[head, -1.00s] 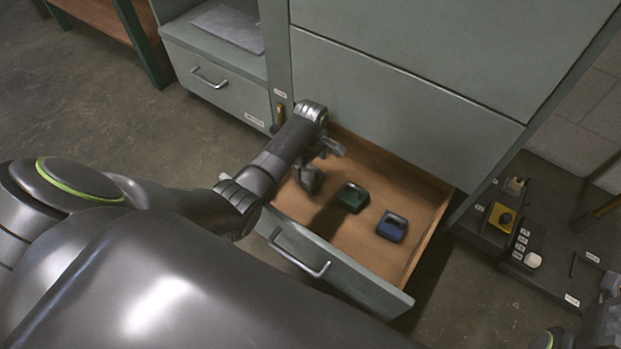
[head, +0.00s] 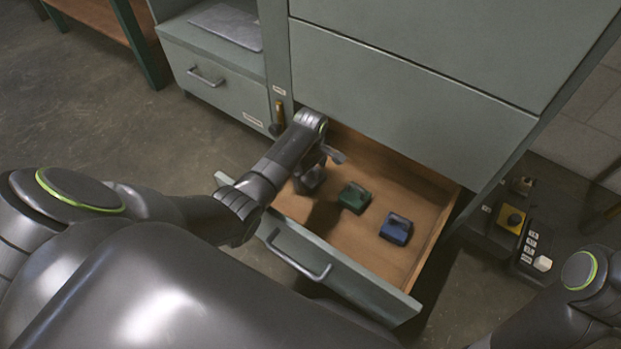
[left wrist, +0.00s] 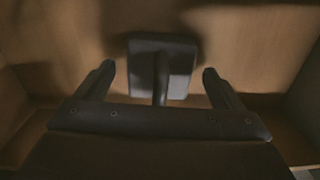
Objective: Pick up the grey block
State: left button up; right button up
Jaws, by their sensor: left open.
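The grey block (left wrist: 180,70) shows in the left wrist view as a dark square piece with a raised bar handle, lying on the wooden drawer floor. My left gripper (left wrist: 158,82) is open, with one finger to each side of the block's near part and handle. I see no contact with it. In the head view my left gripper (head: 320,168) points down into the open drawer (head: 350,285), at its left side. There I cannot clearly tell the block from the gripper. My right gripper is out of view.
In the drawer, a green block (head: 354,197) lies right of my left gripper, and a blue block (head: 396,229) lies farther right. The grey cabinet front (head: 410,85) rises behind. A dark panel with a yellow switch (head: 511,219) is on the right.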

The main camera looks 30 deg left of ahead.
pick_arm(q)
jog(key=shift+f, duration=0.15)
jog(key=shift+c, duration=0.3)
grip_shut()
jog(key=shift+w, duration=0.1)
dwell(0.4)
